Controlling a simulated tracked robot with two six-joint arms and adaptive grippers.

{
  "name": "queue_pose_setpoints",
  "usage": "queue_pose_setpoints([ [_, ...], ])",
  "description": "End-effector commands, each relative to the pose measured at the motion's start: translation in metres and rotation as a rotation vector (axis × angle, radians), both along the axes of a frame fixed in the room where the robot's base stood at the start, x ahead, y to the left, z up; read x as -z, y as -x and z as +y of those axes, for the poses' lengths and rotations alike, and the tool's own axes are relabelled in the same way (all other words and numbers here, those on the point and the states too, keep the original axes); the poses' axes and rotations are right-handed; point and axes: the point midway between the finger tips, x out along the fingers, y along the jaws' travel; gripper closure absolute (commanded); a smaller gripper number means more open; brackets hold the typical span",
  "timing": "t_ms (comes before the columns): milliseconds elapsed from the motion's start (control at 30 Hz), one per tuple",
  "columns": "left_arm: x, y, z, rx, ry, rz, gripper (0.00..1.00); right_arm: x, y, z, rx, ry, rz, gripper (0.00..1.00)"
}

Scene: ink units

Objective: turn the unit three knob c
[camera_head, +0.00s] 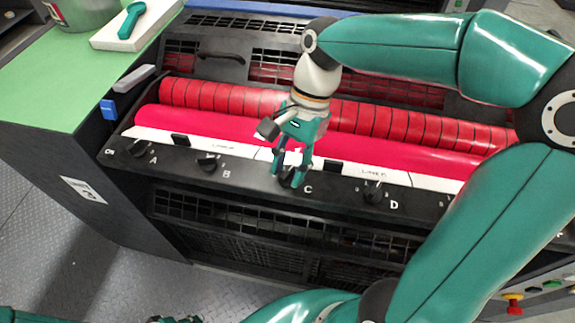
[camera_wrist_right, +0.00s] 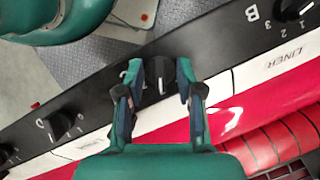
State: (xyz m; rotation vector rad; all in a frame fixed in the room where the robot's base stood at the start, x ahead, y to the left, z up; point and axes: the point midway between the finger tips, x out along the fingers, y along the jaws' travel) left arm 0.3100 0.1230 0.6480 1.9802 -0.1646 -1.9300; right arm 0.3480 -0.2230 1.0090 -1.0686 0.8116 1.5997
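The unit three knob C (camera_head: 287,181) is a dark round knob on the black front panel, beside the white letter C. My right gripper (camera_head: 290,177) points down at it, with a finger on either side. In the right wrist view the knob (camera_wrist_right: 159,80), with a pale pointer line, sits between the two fingers of the right gripper (camera_wrist_right: 160,82). The fingers are apart, and a narrow gap seems to show on each side of the knob. A dark bit of my left gripper (camera_head: 175,320) shows at the bottom edge; its fingers are hidden.
Knob A (camera_head: 139,148), knob B (camera_head: 208,162) and knob D (camera_head: 373,191) sit along the same panel. Red rollers (camera_head: 230,105) lie behind it. A green-topped cabinet (camera_head: 75,75) stands at left, with a white tray (camera_head: 108,37). Colored buttons (camera_head: 513,303) show at lower right.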

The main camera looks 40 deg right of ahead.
Motion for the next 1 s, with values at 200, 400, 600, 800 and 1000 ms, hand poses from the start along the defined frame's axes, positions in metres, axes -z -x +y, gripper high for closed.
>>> queue_pose_setpoints([
  [200, 0.0, 0.0, 0.0, 0.0, 0.0, 0.0, 0.6, 0.0, 0.0, 0.0, 0.001, 0.0, 0.0, 0.72],
  [400, 0.0, 0.0, 0.0, 0.0, 0.0, 0.0, 0.6, 0.0, 0.0, -0.001, 0.001, 0.0, 0.0, 1.0],
  [600, 0.0, 0.0, 0.0, 0.0, 0.0, 0.0, 0.6, -0.001, 0.0, 0.002, 0.0, -0.002, 0.001, 1.0],
  [800, -0.003, 0.0, 0.0, 0.0, 0.0, 0.0, 0.6, -0.001, 0.0, 0.0, -0.024, -0.002, 0.001, 1.0],
  [1000, -0.011, 0.0, 0.0, 0.0, 0.0, 0.0, 0.6, -0.003, 0.0, -0.001, -0.109, -0.001, 0.002, 1.0],
])
